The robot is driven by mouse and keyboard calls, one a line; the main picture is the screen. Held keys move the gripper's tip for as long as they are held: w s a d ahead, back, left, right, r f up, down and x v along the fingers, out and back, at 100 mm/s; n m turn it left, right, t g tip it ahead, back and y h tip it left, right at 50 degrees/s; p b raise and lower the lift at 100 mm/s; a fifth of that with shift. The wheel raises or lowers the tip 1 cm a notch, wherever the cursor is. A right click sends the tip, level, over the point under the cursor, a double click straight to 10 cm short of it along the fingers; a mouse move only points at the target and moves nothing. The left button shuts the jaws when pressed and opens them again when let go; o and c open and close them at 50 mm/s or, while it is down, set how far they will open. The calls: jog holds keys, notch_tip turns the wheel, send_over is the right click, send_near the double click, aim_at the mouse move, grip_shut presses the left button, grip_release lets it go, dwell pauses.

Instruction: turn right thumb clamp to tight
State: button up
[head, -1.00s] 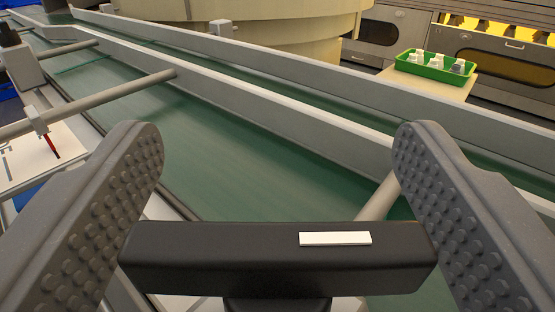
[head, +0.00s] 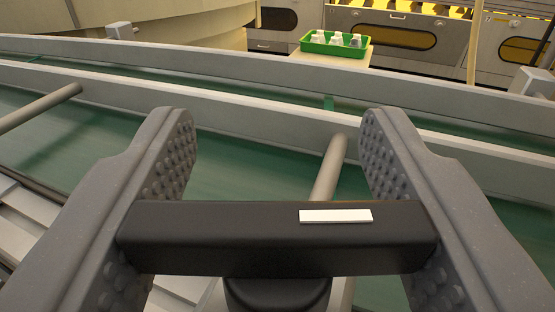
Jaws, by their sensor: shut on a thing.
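The thumb clamp (head: 230,240) is a black bar with a white mark (head: 335,216) on its top right part. It lies level across the lower middle of the head view, on a round dark stem below it. My gripper (head: 279,130) has its two grey, studded fingers at the left and right ends of the bar and is shut on it. The finger pads cover the bar's ends. A pale rod (head: 330,165) runs from behind the bar toward the rail.
A green conveyor belt (head: 240,165) runs across behind the clamp between grey rails (head: 230,110). Another rod (head: 40,108) reaches the rail at left. A green tray (head: 312,46) with several small white items stands on a pale table at the back, before grey cabinets (head: 453,45).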

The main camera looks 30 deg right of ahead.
jog(key=m+g+h+p, duration=0.2)
jog(key=h+p, duration=0.1)
jog(key=p, duration=0.1)
jog(key=shift+r+m, duration=0.15)
jog(key=shift+m, duration=0.15)
jog(key=shift+s+d+m+g+h+p, duration=0.1)
jog(key=shift+m+g+h+p, duration=0.25)
jog(key=shift+g+h+p, duration=0.15)
jog(key=shift+s+d+m+g+h+p, duration=0.1)
jog(key=shift+m+g+h+p, duration=0.3)
jog(key=shift+h+p, duration=0.1)
jog(key=o, duration=1)
jog(key=shift+d, duration=0.1)
jog(key=v, duration=0.5)
jog(key=p+v, duration=0.1)
jog(key=v, duration=0.1)
jog(key=shift+a+f, duration=0.25)
